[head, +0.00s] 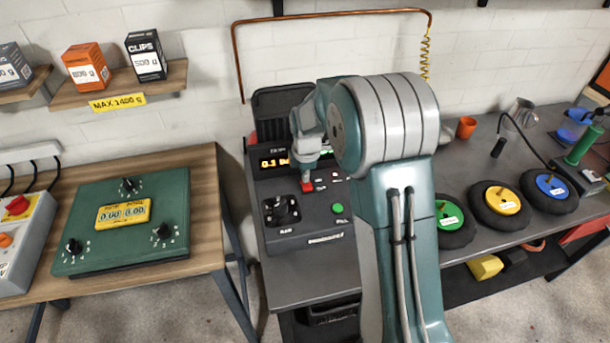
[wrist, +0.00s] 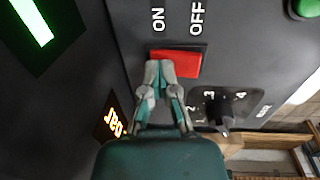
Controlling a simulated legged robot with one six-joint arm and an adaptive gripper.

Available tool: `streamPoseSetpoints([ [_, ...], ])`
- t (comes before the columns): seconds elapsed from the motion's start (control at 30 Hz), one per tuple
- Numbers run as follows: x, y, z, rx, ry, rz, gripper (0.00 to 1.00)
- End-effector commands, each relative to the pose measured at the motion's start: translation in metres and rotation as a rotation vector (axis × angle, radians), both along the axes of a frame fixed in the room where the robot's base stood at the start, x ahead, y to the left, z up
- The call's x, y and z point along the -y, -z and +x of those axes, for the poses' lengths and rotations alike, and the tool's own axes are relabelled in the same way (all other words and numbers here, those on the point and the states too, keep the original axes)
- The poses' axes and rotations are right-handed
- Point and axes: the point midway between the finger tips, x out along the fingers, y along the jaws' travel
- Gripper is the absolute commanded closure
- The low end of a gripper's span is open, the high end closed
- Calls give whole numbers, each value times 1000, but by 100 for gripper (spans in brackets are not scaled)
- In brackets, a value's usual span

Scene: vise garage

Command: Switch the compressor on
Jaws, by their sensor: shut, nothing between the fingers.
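The compressor (head: 290,234) is a dark console on the grey bench. Its red switch (head: 307,187) shows just below my gripper (head: 306,172) in the head view. In the wrist view the red switch (wrist: 187,64) lies beneath the words ON, on the left, and OFF, on the right. My gripper (wrist: 159,72) is shut and empty, with its tips over the ON end of the switch. I cannot tell whether they touch it or which way it is tilted. An orange display (wrist: 113,118) reading "bar" is partly hidden by my gripper.
A black selector knob (wrist: 220,112) numbered up to 4 is close to the right of my gripper. A green button (head: 338,208) is on the same panel. A green box (head: 90,240) stands on the wooden table at left. Coloured wheels (head: 503,200) lie at right.

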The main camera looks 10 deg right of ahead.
Motion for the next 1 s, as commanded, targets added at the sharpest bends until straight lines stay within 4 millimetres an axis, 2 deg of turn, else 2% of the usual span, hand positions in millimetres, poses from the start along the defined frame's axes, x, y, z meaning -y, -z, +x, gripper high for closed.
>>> streamPoseSetpoints([
  [0.4, 0, -4, -15, -3, 0, 0, 100],
  [0.73, 0, -6, -16, -1, 0, 0, 100],
  [0.87, 0, -22, -16, 2, 0, 0, 100],
  [1.0, 0, -49, -19, 2, 0, 0, 100],
])
